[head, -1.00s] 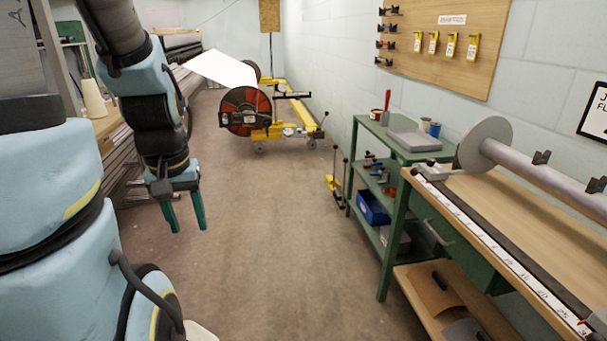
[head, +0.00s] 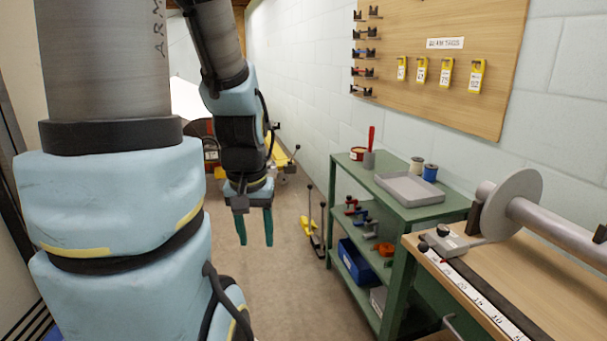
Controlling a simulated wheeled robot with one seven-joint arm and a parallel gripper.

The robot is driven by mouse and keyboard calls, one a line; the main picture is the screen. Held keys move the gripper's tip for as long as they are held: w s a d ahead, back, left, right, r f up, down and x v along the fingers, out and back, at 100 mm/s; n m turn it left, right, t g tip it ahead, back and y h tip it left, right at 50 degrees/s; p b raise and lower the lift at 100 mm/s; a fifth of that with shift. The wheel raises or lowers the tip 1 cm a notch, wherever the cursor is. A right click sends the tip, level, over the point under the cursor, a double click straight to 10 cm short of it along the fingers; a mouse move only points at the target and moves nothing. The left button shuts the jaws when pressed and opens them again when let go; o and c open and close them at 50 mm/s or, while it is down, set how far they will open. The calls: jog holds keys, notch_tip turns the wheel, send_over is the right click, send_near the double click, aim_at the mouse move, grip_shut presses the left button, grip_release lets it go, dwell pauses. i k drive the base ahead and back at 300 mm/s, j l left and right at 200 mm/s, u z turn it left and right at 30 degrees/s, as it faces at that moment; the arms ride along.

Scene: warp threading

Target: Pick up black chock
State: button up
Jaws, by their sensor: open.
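My gripper (head: 255,238) hangs down at the left-centre of the head view, fingers apart and empty, over the floor left of the green cart. Several small dark fittings, some with red or blue parts, sit in a column of pegs on the left edge of the wooden wall board; a black one (head: 361,91) is lowest. A black block (head: 475,213) stands behind the disc at the bench's far end. I cannot tell which of these, if any, is the black chock. My gripper is apart from all of them.
The green cart (head: 412,213) holds a grey tray (head: 411,188), spools and a red-handled tool on top, small parts and a blue bin (head: 357,262) below. The wooden bench (head: 570,265) bears a ruler and a roller. A yellow floor tool (head: 312,235) stands beside the cart.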

aim_at(317, 244)
jog(key=i+l, duration=0.1)
jog(key=i, duration=1.95)
jog(key=i+u, duration=0.2)
jog(key=i, duration=0.2)
jog(key=i+l+u, duration=0.2)
jog(key=i, duration=0.25)
jog(key=i+u, duration=0.15)
jog(key=i, duration=0.25)
